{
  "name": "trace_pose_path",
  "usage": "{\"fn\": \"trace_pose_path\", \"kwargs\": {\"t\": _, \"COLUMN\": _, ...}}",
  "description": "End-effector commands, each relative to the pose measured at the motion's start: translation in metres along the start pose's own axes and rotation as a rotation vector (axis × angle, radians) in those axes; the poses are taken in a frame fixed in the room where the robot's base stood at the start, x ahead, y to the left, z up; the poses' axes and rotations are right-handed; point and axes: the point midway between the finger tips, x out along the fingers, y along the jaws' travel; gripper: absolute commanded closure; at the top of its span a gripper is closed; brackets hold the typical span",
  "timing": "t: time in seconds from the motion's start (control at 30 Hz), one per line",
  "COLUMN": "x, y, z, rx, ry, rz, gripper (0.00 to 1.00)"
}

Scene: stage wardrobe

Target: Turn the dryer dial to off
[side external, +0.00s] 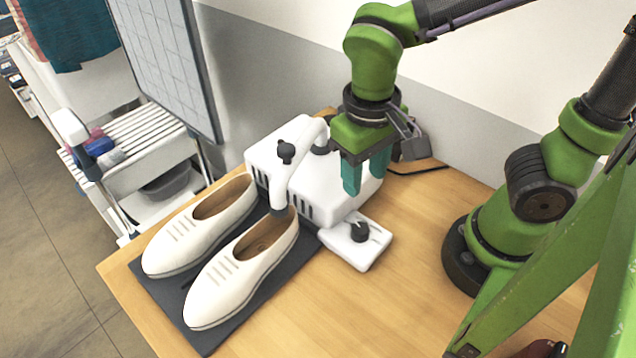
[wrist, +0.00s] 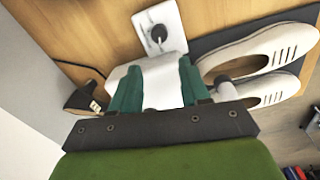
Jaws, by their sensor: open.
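The white shoe dryer (side external: 338,192) stands on the wooden table, with a low control plate (side external: 375,248) at its front. A black dial (side external: 359,232) sits on that plate; it also shows in the wrist view (wrist: 158,33). I cannot read its setting or any marks. My gripper (side external: 366,180) is open, its teal fingers pointing down over the dryer body, behind and above the dial and apart from it. In the wrist view, my gripper (wrist: 157,68) has the white body between its fingers, with the dial beyond the fingertips. Nothing is held.
Two cream shoes (side external: 200,226) lie on a dark mat (side external: 158,300) left of the dryer; a white nozzle enters the nearer one. A dark object (wrist: 82,101) lies beside the dryer. The table right of the dial is clear.

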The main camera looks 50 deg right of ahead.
Motion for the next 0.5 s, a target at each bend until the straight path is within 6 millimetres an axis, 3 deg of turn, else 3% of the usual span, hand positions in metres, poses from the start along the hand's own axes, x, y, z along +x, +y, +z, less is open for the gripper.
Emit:
{"fn": "trace_pose_path", "kwargs": {"t": 0.2, "x": -0.028, "y": 0.0, "z": 0.0, "rx": 0.001, "ry": 0.0, "rz": 0.0, "gripper": 0.54}}
{"fn": "trace_pose_path", "kwargs": {"t": 0.5, "x": -0.033, "y": 0.0, "z": 0.0, "rx": 0.0, "ry": -0.002, "rz": 0.001, "gripper": 0.54}}
